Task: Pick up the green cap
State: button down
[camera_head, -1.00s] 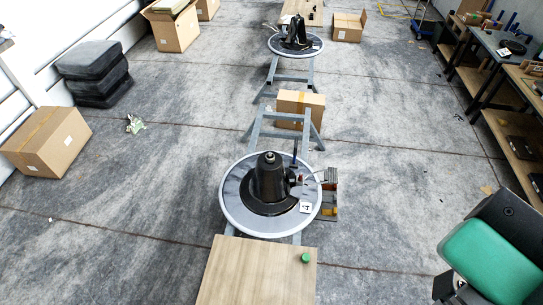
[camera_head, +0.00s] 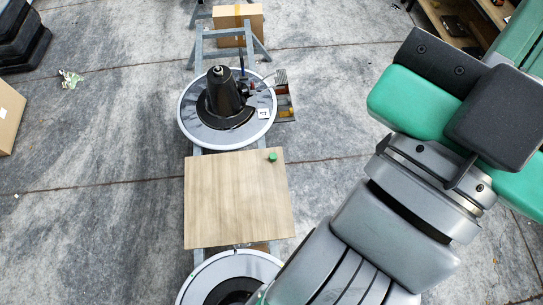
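The green cap (camera_head: 272,156) is a small round green piece. It sits on the wooden board (camera_head: 225,200), near the board's far right corner. Nothing covers it. My arm fills the right side of the view, with green, grey and dark links, and lies to the right of the board. I cannot make out my gripper's fingers in this view.
Beyond the board stands a round grey platform with a pale rim (camera_head: 187,118), bearing a black cone-shaped part (camera_head: 222,92). A small open box (camera_head: 284,103) is beside it. Another round platform (camera_head: 190,290) lies at the bottom. A cardboard box (camera_head: 238,22) stands further back.

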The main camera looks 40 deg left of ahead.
jog(key=shift+d, duration=0.15)
jog(key=c, duration=1)
grip_release()
